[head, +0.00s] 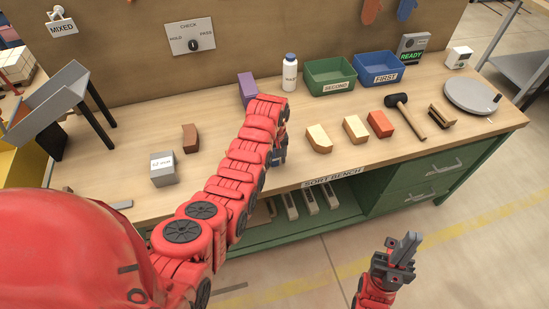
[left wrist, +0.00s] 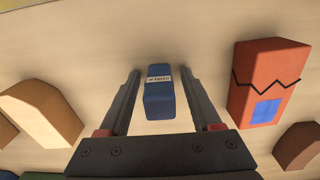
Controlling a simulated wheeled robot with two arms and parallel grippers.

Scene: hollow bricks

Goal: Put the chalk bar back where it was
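A small blue bar with a white label (left wrist: 159,91), which looks like the chalk bar, lies on the bench top between the fingers of my left gripper (left wrist: 160,95) in the left wrist view. The fingers are apart, one on each side, with a gap to the bar. In the head view my left gripper (head: 279,150) is low over the front of the bench, and the blue bar is largely hidden by it and the arm. My right gripper (head: 404,250) is over the floor in front of the bench, apart from everything; its finger gap is unclear.
In the left wrist view a cracked red brick (left wrist: 262,95) is right of the bar and a cream brick (left wrist: 42,112) left. The bench also holds cream bricks (head: 318,139), a red brick (head: 380,124), a mallet (head: 397,101), a green bin (head: 330,88) and a blue bin (head: 378,79).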

